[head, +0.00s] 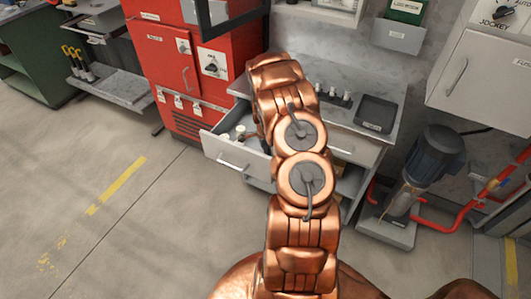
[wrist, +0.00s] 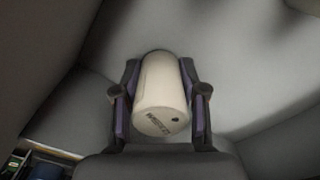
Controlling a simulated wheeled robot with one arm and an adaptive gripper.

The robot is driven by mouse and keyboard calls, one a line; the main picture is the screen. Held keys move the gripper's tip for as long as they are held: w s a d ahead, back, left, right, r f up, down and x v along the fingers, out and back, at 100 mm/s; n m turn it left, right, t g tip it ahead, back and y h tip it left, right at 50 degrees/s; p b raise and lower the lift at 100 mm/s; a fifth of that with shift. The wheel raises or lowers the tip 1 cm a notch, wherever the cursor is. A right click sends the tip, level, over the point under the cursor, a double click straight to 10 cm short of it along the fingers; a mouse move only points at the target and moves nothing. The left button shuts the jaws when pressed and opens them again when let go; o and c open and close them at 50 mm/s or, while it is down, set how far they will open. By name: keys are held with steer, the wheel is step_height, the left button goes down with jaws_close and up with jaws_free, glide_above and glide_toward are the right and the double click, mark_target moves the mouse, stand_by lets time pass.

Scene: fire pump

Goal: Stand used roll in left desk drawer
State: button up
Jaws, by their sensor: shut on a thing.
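In the wrist view, my gripper (wrist: 159,70) is shut on a cream-white roll (wrist: 160,98), one finger on each side. Dark lettering and a small dark spot show on the roll's near end; I cannot read the lettering for certain. Plain grey surfaces surround it, and whether it touches them is unclear. In the head view, the left desk drawer (head: 226,151) is pulled open, with small whitish items (head: 240,131) inside. My arm reaches over the drawer's right part and hides my gripper and the held roll there.
A red cabinet (head: 178,65) stands left of the drawer. A blue motor pump (head: 433,155) with red pipes stands at right. The floor at left is clear.

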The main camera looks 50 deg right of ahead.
steer(key=shift+f+b, duration=0.25)
steer(key=shift+b, duration=0.05)
steer(key=o, duration=1.3)
steer(key=shift+c, duration=0.2)
steer(key=shift+r, duration=0.1)
